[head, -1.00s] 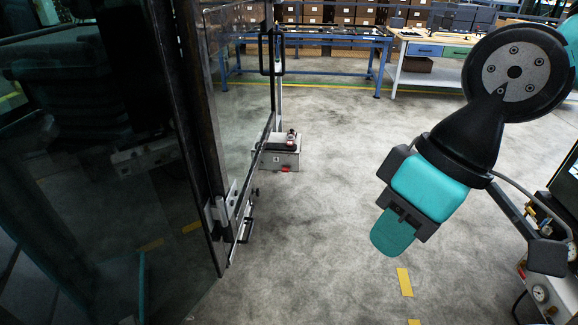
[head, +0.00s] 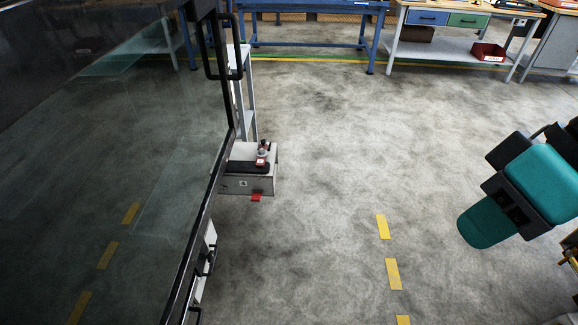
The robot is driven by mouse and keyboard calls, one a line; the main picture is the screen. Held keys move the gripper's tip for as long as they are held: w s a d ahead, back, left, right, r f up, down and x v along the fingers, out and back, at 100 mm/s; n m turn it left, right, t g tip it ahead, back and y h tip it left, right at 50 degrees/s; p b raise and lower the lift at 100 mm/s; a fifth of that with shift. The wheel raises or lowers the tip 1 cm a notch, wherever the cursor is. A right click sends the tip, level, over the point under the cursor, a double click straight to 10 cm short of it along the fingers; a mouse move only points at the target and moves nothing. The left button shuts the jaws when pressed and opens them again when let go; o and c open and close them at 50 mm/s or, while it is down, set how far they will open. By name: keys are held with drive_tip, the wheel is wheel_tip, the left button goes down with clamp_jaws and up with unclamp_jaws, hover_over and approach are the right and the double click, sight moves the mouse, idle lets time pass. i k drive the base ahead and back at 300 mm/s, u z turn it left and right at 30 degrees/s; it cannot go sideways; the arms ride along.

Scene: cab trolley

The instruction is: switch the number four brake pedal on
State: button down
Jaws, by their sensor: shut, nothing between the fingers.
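A low grey box (head: 246,184) stands on the floor beyond the glass door, with a small red tab (head: 256,197) sticking out low at its front. A red and grey fitting (head: 262,155) sits on top of it. A small label on its front is too small to read. I cannot tell whether the red tab is the number four brake pedal, or whether it is on or off.
A dark-framed glass door (head: 130,170) with a black handle (head: 224,60) fills the left and partly hides the box. Blue and white benches (head: 440,45) stand at the back. The grey floor (head: 330,160) between door and gripper is clear, with yellow dashes (head: 383,227).

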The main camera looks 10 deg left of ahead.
sight(255, 197)
drive_tip(key=u, duration=0.3)
drive_tip(key=i, duration=1.85)
drive_tip(key=u, duration=0.6)
